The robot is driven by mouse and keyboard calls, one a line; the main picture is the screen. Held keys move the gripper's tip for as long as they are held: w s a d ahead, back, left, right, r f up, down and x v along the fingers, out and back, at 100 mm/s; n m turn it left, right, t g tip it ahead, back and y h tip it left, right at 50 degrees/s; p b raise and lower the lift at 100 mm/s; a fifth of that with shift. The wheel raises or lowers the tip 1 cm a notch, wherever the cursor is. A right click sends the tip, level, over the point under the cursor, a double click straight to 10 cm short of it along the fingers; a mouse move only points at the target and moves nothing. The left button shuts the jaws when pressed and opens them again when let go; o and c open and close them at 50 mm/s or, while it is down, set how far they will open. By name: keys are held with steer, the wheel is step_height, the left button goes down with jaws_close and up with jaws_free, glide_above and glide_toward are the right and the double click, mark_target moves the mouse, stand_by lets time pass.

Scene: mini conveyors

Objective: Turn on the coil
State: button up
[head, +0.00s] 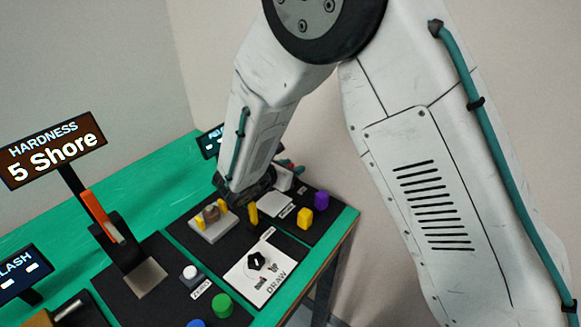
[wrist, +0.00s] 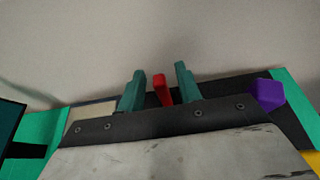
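A small grey-based device (head: 207,229) with yellow end posts and a brown middle, possibly the coil, sits on a black panel in the head view. In the wrist view, the two teal fingers of my gripper (wrist: 160,69) are apart. A red upright piece (wrist: 161,90), perhaps a switch lever, shows between them with a gap on each side. I cannot tell whether it lies at fingertip depth. In the head view my arm hides most of the gripper, beyond the panel's far end.
A purple block (head: 321,200) and a yellow block (head: 305,218) stand on the black panel near the gripper. A white plate (head: 275,204) lies close by. A DRAW dial (head: 257,261), a green button (head: 221,306) and a HARDNESS display (head: 52,150) are nearer.

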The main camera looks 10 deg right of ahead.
jaws_close()
steer(key=shift+s+d+f+m+t+y, duration=0.1)
steer(key=shift+s+d+m+t+y, duration=0.55)
steer(key=shift+m, duration=0.35)
steer(key=shift+s+d+f+m+t, duration=0.3)
steer(key=shift+m+t, duration=0.15)
steer(key=shift+m, duration=0.45)
steer(key=shift+y, duration=0.25)
jaws_free()
